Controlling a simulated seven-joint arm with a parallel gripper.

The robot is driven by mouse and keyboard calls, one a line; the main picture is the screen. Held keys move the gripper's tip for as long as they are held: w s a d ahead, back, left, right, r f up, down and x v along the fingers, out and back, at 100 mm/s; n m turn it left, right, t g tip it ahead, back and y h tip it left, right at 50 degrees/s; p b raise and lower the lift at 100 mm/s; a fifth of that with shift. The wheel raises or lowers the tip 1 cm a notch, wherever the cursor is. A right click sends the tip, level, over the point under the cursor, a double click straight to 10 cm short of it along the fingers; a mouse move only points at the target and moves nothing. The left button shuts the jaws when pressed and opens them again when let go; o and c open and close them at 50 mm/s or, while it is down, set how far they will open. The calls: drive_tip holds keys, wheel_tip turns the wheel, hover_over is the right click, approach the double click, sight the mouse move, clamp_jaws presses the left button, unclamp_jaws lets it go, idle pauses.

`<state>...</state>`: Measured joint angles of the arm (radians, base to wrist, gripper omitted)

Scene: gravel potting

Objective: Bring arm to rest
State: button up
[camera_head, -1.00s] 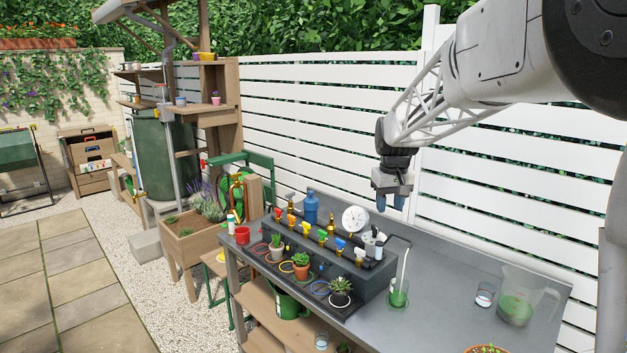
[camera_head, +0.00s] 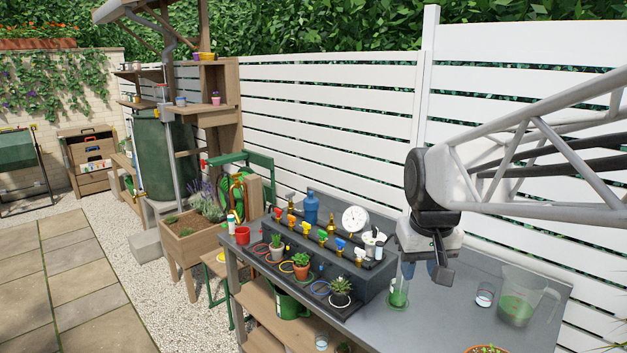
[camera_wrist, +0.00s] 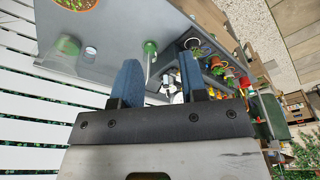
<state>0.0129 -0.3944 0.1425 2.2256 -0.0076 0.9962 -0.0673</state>
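My gripper (camera_head: 420,268) hangs above the right part of the grey workbench in the head view, in front of the fence. In the wrist view my gripper (camera_wrist: 158,82) has its two blue fingers well apart, with nothing held between them. A small cup with green contents (camera_head: 398,293) stands on the bench just below and left of the gripper; it also shows in the wrist view (camera_wrist: 150,47), beyond the fingers.
The grey workbench (camera_head: 455,325) holds a dark valve rack (camera_head: 330,262) with potted plants at its front. A clear jug with green liquid (camera_head: 517,306) and a small glass (camera_head: 485,296) stand to the right. A white slatted fence (camera_head: 340,140) runs behind.

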drive_tip(key=s+f, duration=0.3)
drive_tip(key=s, duration=0.5)
drive_tip(key=s+f, duration=0.3)
drive_tip(key=s, duration=0.5)
drive_tip(key=shift+a+m+t, duration=0.15)
drive_tip(key=shift+m+t, duration=0.15)
drive_tip(key=shift+m, duration=0.1)
